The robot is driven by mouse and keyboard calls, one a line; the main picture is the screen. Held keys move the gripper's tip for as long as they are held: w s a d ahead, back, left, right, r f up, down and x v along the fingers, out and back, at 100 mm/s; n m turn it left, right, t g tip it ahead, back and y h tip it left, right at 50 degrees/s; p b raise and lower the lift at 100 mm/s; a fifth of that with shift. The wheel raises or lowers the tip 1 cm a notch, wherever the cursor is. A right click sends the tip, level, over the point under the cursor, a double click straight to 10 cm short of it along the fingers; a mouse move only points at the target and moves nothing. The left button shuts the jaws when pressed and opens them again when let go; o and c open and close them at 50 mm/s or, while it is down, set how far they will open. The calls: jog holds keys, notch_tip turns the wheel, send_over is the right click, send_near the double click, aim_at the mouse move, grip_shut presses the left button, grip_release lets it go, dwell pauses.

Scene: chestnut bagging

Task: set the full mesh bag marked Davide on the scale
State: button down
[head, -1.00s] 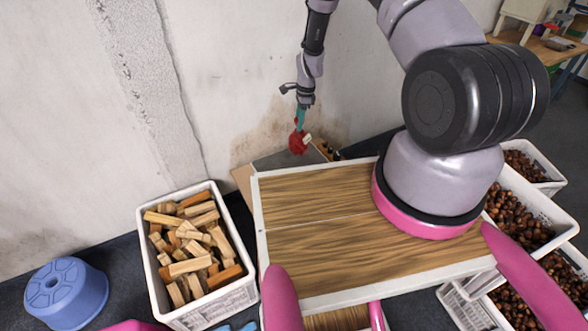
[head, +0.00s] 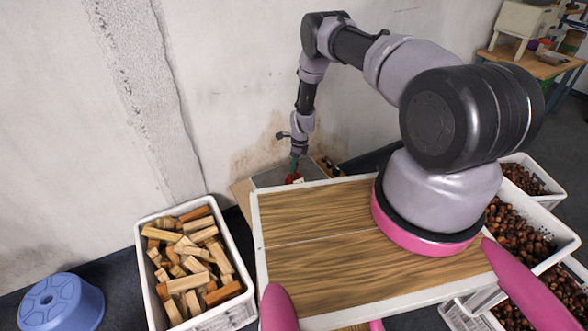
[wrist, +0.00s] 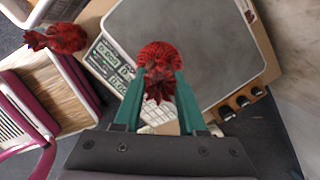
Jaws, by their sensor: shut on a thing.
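My gripper (wrist: 160,95) is shut on the neck of a full red mesh bag (wrist: 159,55), which hangs from the green fingers. In the wrist view the bag is in front of the scale's grey plate (wrist: 205,30); I cannot tell whether it touches it. A pale tag (wrist: 160,113) shows by the neck, its writing not readable. The scale's display and keys (wrist: 108,65) are left of the plate. In the head view my gripper (head: 297,162) is low by the wall, with the bag (head: 293,179) partly hidden behind the wooden deck's edge. The plate (head: 268,178) shows there too.
Another red mesh bag (wrist: 57,38) lies at the left in the wrist view. Several dark objects (wrist: 242,101) line the scale's right side. A white crate of wood pieces (head: 160,311) and a blue stool (head: 62,300) stand left. Chestnut crates (head: 573,235) stand right.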

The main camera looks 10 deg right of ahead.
aim_at(298, 174)
jog(key=shift+f, duration=0.75)
jog(key=shift+f, duration=0.15)
jog(key=shift+c, duration=2.4)
grip_release()
notch_tip(298, 174, up, 12)
jog(key=d, duration=0.1)
jog(key=shift+s+d, duration=0.3)
jog(key=shift+s, duration=0.1)
